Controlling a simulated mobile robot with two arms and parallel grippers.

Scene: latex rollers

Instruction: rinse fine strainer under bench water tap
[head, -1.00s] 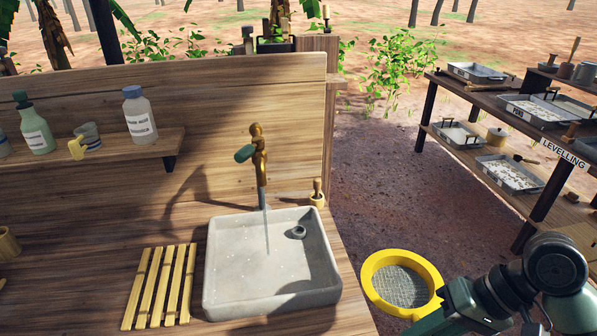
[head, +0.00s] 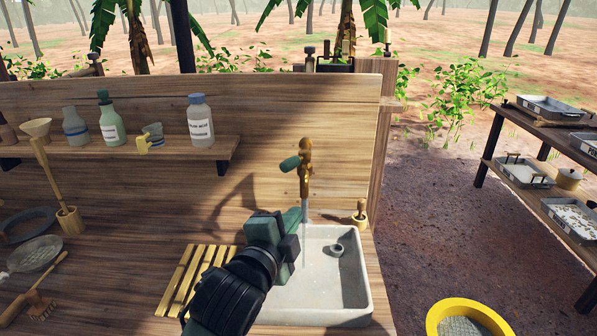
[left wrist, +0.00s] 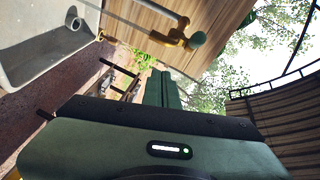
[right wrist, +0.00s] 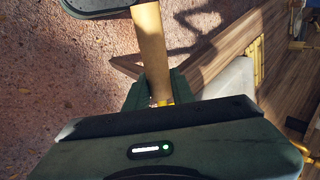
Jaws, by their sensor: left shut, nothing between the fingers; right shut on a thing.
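The fine strainer with a yellow rim (head: 465,308) shows at the bottom right of the head view, beside the bench, cut off by the frame. My right gripper (right wrist: 158,98) is shut on its rim, seen edge-on (right wrist: 149,45) in the right wrist view. The brass tap (head: 306,165) with a green handle (head: 291,163) stands over the basin. A thin water stream (head: 304,205) falls from it. My left gripper (head: 293,217) is shut and empty, below the tap handle and in front of the stream. The left wrist view also shows the tap (left wrist: 168,39).
The pale sink basin (head: 352,305) sits at the bench's right end, with a small round piece inside. A slatted yellow rack (head: 185,280) lies left of it. A shelf (head: 190,152) with bottles is behind. A tray rack (head: 490,145) stands right, across open ground.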

